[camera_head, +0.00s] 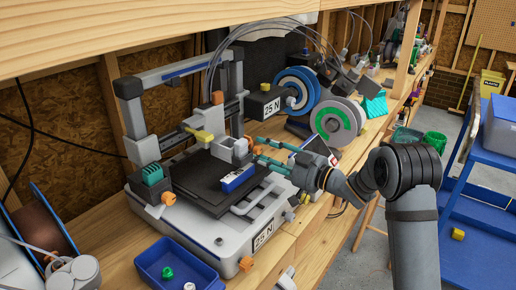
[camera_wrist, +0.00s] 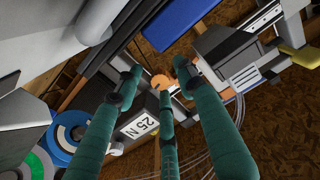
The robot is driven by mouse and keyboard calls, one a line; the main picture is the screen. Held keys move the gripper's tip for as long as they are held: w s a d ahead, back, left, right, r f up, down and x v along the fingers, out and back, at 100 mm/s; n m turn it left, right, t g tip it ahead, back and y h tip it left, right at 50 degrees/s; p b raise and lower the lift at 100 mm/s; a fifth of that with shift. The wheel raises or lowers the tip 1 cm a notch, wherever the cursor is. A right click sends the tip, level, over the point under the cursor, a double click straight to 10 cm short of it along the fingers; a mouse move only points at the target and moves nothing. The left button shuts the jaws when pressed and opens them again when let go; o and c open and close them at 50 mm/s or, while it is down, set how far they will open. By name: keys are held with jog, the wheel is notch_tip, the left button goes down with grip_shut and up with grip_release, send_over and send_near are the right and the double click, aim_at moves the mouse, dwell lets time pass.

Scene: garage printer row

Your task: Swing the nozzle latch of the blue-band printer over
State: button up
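The printer with a blue band on its top beam (camera_head: 187,69) stands on the bench. A yellow bar (camera_head: 201,135) sits on its print head (camera_head: 231,148); I cannot tell for sure that it is the nozzle latch. The yellow bar also shows at the upper right of the wrist view (camera_wrist: 300,56). My gripper (camera_head: 260,150) has teal fingers and reaches in from the right, beside the print head. Its fingertips (camera_wrist: 160,72) are apart, with nothing visibly held. An orange knob (camera_wrist: 181,61) shows behind the fingertips; contact with it cannot be told.
A blue-and-white block (camera_head: 238,179) lies on the dark print bed (camera_head: 192,180). A blue bin (camera_head: 178,264) stands in front of the printer. Filament spools (camera_head: 338,121) stand behind my gripper. A wooden shelf (camera_head: 150,35) overhangs the printer. A blue cart (camera_head: 480,150) stands at right.

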jog(key=shift+x, duration=0.9)
jog(key=shift+c, duration=1.4)
grip_shut()
